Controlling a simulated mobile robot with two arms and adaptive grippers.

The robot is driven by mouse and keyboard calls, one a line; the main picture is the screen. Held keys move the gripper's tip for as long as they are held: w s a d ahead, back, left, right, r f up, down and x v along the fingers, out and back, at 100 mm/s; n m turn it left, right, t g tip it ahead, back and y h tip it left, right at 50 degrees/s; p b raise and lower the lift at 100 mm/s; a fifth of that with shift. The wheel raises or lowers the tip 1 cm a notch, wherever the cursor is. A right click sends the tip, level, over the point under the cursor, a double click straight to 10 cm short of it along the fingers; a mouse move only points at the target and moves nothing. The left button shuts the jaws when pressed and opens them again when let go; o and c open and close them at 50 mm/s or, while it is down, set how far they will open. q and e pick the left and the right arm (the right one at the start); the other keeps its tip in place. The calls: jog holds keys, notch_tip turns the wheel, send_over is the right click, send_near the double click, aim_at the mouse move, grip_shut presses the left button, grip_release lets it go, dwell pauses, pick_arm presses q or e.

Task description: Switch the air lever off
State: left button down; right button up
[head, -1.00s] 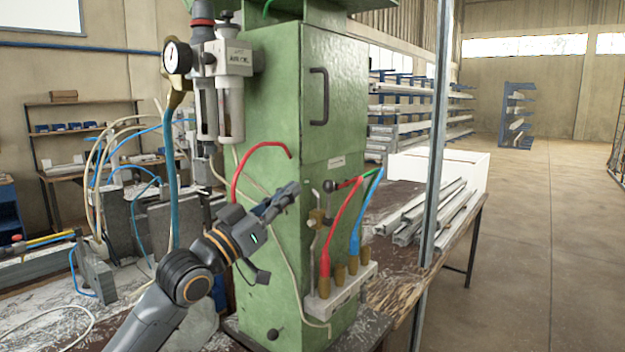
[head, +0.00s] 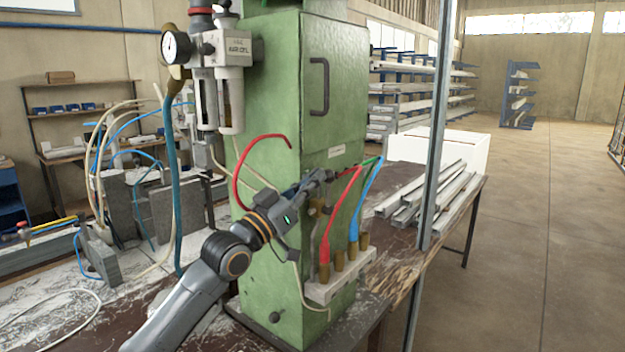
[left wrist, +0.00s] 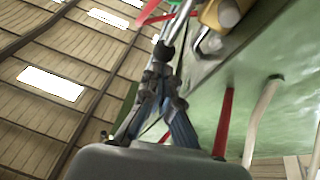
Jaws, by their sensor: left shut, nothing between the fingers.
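The air lever has a dark round knob (head: 331,175) and sits on the front of the green machine cabinet (head: 270,100), above a brass valve body (head: 317,208). My left gripper (head: 318,179) reaches in from the left, its fingers closed and empty, with the tips at the knob. In the left wrist view the closed fingertips (left wrist: 163,78) point at the dark knob (left wrist: 165,50), and a brass part (left wrist: 222,14) shows at upper right. I cannot tell whether the tips touch the knob. The gripper hides part of the lever. My right gripper is out of view.
Red (head: 340,213) and blue (head: 366,203) hoses rise from a white manifold (head: 342,282) just below the lever. A red hose (head: 237,180) loops above my left arm. A metal post (head: 436,130) and stacked profiles (head: 428,200) stand to the right.

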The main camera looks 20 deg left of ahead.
pick_arm(q)
jog(key=shift+w+r+g+p, duration=0.2)
jog(key=shift+g+p, duration=0.1)
jog(key=shift+p, duration=0.25)
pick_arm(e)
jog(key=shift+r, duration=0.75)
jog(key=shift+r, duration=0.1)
pick_arm(q)
jog(key=shift+g+y, duration=0.3)
jog(key=shift+g, duration=0.1)
jog(key=shift+p+x, duration=1.3)
jog(key=shift+x, duration=0.85)
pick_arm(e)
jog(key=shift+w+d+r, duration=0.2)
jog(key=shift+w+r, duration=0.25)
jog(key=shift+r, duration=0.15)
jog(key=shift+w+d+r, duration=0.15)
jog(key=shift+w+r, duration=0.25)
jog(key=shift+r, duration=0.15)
pick_arm(q)
jog(key=shift+w+a+f, duration=0.1)
jog(key=shift+w+f, duration=0.05)
